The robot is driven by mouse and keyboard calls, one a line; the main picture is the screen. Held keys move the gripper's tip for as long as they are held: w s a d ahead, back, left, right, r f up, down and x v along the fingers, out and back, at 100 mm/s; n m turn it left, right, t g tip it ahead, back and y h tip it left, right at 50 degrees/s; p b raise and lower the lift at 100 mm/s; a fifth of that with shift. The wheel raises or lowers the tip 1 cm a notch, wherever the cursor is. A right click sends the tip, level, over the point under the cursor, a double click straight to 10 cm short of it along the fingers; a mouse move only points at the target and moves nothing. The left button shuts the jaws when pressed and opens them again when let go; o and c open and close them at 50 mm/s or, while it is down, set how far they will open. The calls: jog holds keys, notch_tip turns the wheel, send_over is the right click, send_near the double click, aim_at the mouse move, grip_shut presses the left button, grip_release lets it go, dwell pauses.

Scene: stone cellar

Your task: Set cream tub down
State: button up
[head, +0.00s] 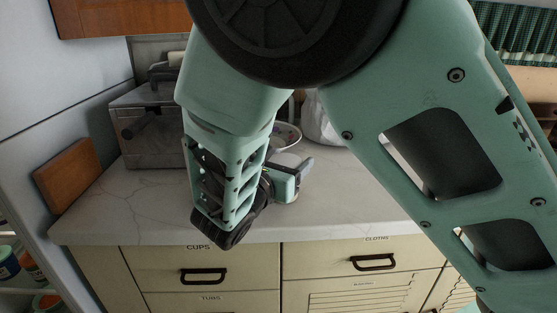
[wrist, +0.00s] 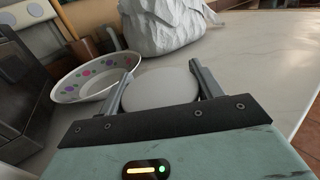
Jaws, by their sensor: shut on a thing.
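The cream tub (wrist: 160,90) shows in the wrist view as a pale, round, smooth top between the two fingers of my gripper (wrist: 161,70). The fingers are shut on its sides. In the head view my gripper (head: 290,172) is over the front part of the pale counter (head: 345,195), and the tub is mostly hidden by the gripper and arm. I cannot tell whether the tub's base touches the counter.
A white bowl with coloured dots (wrist: 97,78) stands just beyond the tub, to the left. A crumpled white bag (wrist: 165,25) is behind. A metal oven-like box (head: 150,125) stands at the counter's left. Bare counter lies to the right (wrist: 255,65).

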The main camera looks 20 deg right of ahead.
jog(key=shift+f, duration=0.1)
jog(key=o, duration=1)
jog(key=shift+c, duration=0.2)
jog(key=shift+s+a, duration=0.1)
jog(key=shift+a, duration=0.1)
jog(key=v, duration=1.1)
jog(key=shift+s+a, duration=0.25)
jog(key=shift+s, duration=0.05)
